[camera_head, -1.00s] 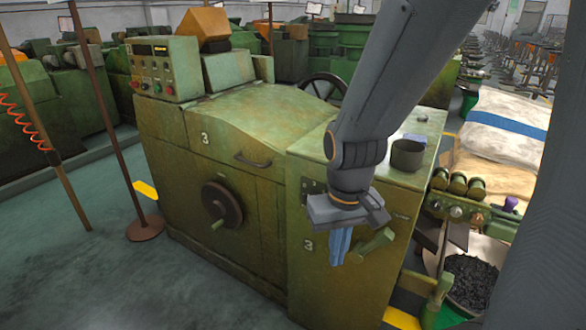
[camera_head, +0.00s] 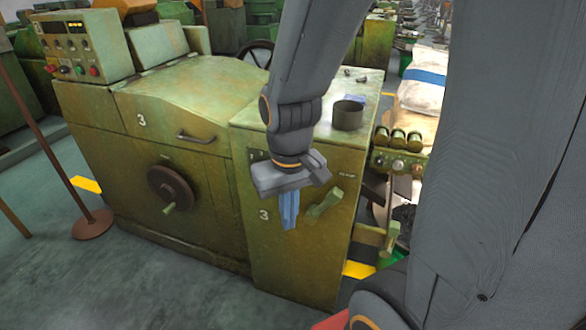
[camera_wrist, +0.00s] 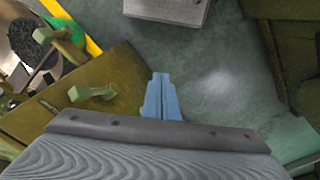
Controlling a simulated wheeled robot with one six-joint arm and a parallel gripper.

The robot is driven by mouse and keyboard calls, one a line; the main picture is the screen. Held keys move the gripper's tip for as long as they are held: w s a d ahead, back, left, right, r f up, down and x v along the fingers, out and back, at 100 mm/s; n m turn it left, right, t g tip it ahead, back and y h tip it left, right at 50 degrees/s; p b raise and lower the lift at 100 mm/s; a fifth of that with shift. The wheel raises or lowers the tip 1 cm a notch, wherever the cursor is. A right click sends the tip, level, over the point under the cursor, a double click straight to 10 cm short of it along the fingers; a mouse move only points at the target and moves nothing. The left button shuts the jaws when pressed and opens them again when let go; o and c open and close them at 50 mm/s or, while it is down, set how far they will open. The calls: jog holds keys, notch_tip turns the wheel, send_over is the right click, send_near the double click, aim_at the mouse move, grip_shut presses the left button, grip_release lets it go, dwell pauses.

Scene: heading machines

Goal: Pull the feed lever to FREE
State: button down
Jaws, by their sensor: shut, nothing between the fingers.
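The feed lever (camera_head: 324,205) is a green handle on the front face of the green number 3 machine (camera_head: 270,232), below the cup. It also shows in the wrist view (camera_wrist: 92,93), to the left of my fingers. My gripper (camera_head: 289,222) points down just left of the lever in the head view, with its blue fingers together and empty. The fingers show in the wrist view (camera_wrist: 160,85), apart from the lever. A small label is on the panel above the lever, too small to read surely.
A dark cup (camera_head: 348,116) stands on the machine top. A handwheel (camera_head: 170,190) and a bar handle (camera_head: 197,137) stick out at the left. A stand with a round base (camera_head: 86,224) is farther left. Rollers and knobs (camera_head: 398,142) stand at the right.

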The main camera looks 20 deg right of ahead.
jog(key=d+f+m+t+y, duration=0.2)
jog(key=d+m+y, duration=0.1)
jog(key=d+m, duration=1)
jog(key=d+f+m+t+y+p, duration=0.1)
jog(key=d+f+m+t+y, duration=0.2)
jog(key=d+m, duration=1.1)
jog(key=d, duration=0.3)
jog(key=shift+w+d+f+t, duration=0.25)
jog(key=shift+w+f+t, duration=0.05)
jog(key=shift+w+f, duration=0.05)
jog(key=w+a+f+p, duration=0.1)
jog(key=w+a+f, duration=0.1)
jog(key=w+a+f+p, duration=0.1)
jog(key=w+a, duration=0.1)
jog(key=w+a+f+p, duration=0.1)
jog(key=w+a+f, duration=0.1)
jog(key=a, duration=0.1)
jog(key=shift+w+f, duration=0.3)
jog(key=shift+w, duration=0.05)
jog(key=shift+w+a+r, duration=0.2)
jog(key=shift+w, duration=0.15)
